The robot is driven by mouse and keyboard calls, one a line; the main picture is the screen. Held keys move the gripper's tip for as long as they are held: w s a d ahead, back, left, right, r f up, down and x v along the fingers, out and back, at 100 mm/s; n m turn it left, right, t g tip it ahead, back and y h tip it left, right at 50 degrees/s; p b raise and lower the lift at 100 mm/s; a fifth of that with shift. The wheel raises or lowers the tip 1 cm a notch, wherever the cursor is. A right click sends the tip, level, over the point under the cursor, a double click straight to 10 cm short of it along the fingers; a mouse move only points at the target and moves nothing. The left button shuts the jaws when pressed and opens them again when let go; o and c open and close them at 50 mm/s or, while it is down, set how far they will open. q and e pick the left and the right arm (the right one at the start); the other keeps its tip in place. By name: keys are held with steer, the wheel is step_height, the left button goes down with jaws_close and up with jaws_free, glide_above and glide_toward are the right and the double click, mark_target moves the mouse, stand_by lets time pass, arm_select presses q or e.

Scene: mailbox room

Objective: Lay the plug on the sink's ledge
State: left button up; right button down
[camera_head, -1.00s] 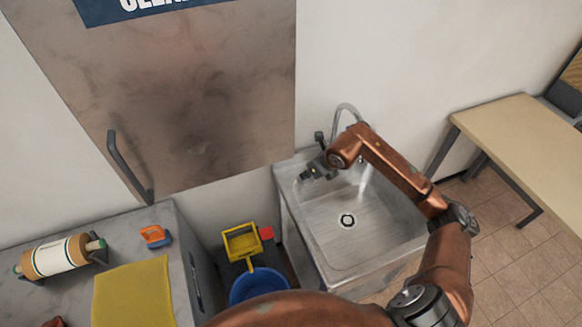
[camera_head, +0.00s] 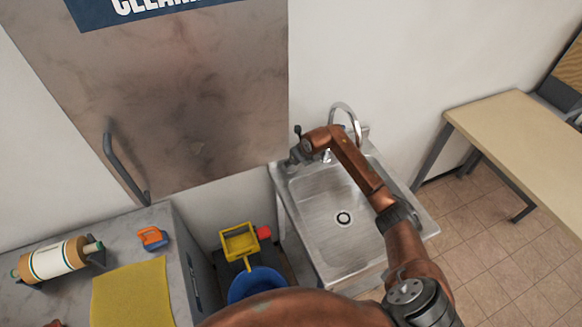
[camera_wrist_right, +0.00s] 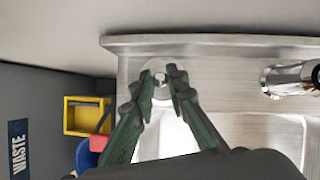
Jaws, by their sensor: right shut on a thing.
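The steel sink (camera_head: 390,245) stands against the wall in the head view, its drain (camera_head: 343,219) bare. My right gripper (camera_head: 296,156) is over the sink's back left corner. In the right wrist view its green fingers (camera_wrist_right: 161,92) are closed on the small knob of the pale, round plug (camera_wrist_right: 159,66). The plug is over the flat steel ledge (camera_wrist_right: 220,66), close to its raised back edge. I cannot tell whether it touches the ledge. The plug cannot be made out in the head view. My left gripper is not in view.
The chrome faucet (camera_head: 345,108) rises right of my right gripper and also shows in the right wrist view (camera_wrist_right: 290,79). A yellow container (camera_head: 239,243) and blue bucket (camera_head: 254,283) stand left of the sink. A counter (camera_head: 120,243) is farther left, a table (camera_head: 520,130) right.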

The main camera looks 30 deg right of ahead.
step_height(320, 180, down, 3)
steer(key=shift+r, duration=0.1)
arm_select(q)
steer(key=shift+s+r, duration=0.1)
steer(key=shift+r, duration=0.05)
arm_select(e)
steer(key=c, duration=1.9)
jaws_free()
